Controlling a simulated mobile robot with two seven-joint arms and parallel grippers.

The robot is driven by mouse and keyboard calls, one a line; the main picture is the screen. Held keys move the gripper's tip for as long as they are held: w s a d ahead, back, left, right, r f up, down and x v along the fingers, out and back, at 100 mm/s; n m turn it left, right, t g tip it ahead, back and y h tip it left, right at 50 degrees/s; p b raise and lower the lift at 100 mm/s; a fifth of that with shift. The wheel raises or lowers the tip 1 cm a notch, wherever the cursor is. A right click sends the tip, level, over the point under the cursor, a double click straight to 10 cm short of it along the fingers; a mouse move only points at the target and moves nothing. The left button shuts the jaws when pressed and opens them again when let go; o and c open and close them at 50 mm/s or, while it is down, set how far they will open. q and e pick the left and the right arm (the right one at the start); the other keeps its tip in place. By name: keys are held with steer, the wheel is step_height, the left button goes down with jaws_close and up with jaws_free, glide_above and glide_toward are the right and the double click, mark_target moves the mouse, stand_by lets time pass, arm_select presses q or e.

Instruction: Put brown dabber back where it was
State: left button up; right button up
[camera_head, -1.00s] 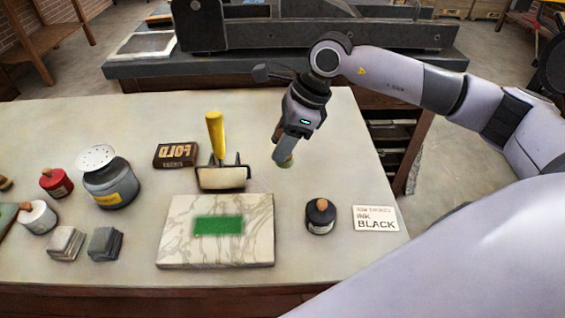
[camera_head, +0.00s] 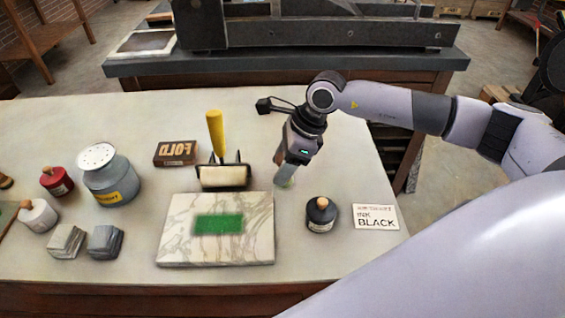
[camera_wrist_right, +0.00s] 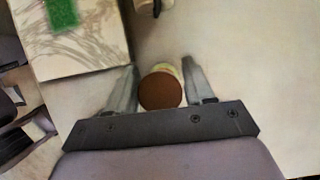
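The brown dabber (camera_wrist_right: 160,90) shows end-on in the right wrist view as a round brown top with a pale rim beyond it, between the two fingers of my right gripper (camera_wrist_right: 160,76). The fingers lie against both its sides. In the head view my right gripper (camera_head: 287,172) points down right of the marble slab and behind the black-ink dabber. The brown dabber's pale greenish lower end (camera_head: 287,184) shows just below the fingers. I cannot tell whether it touches the table. My left gripper is not in view.
The marble slab (camera_head: 180,225) with a green ink patch (camera_head: 218,223) lies to the left. A black bottle (camera_head: 321,216) and an ink card (camera_head: 376,217) stand in front. A yellow-handled roller (camera_head: 216,140) is left. The table at the back right is clear.

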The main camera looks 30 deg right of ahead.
steer(key=shift+o, duration=0.6)
steer(key=shift+r, duration=0.25)
steer(key=v, duration=1.2)
steer(key=shift+b, duration=0.35)
